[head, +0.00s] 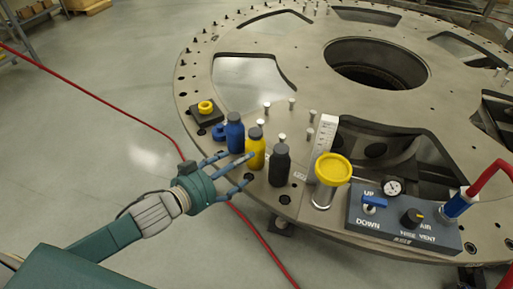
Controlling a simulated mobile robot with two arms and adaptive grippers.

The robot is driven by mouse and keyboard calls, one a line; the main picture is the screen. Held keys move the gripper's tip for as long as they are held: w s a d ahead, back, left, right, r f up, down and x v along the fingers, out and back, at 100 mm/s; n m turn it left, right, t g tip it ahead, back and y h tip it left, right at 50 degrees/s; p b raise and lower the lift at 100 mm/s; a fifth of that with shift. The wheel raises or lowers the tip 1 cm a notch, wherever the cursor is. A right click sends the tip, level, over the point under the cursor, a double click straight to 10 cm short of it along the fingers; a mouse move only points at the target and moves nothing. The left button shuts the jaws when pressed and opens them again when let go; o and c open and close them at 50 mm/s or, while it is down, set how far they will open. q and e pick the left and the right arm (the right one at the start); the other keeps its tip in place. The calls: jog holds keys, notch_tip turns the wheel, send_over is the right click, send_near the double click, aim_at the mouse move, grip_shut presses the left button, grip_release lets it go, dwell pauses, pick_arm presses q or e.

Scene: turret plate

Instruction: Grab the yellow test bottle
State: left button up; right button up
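The yellow test bottle (256,153) has a dark cap and stands upright near the turret plate's edge. It is between a blue bottle (235,136) on its left and a dark grey bottle (279,168) on its right. My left gripper (241,168) is open, its blue-grey fingers spread at the near-left side of the yellow bottle. One fingertip overlaps the bottle's left side; I cannot tell whether it touches. Another finger passes below, in front of the bottle's base. My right gripper is not in view.
The turret plate (290,105) has large cutouts and several upright pins. A yellow-lidded clear jar (329,180), a white scale block (326,136) and a control box (395,218) stand to the right. A yellow ring on a dark block (206,115) lies left. A red hose crosses the floor.

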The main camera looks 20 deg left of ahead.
aim_at(254, 169)
pick_arm(q)
jog(key=shift+w+d+f, duration=0.15)
jog(key=shift+w+d, duration=0.05)
jog(key=shift+w, duration=0.4)
jog(key=shift+w+d+f, duration=0.15)
jog(key=shift+w, duration=0.15)
jog(key=shift+w+d, duration=0.2)
jog(key=shift+w, duration=0.2)
jog(key=p+x, duration=0.1)
jog(key=x, duration=0.3)
jog(key=shift+w+d+f+p, duration=0.2)
jog(key=shift+d+f+p, duration=0.05)
jog(key=shift+p, duration=0.15)
jog(key=shift+s, duration=0.1)
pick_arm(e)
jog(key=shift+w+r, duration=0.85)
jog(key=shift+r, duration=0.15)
pick_arm(q)
jog(key=c, duration=0.3)
jog(key=shift+r, duration=0.15)
jog(key=c, duration=1.2)
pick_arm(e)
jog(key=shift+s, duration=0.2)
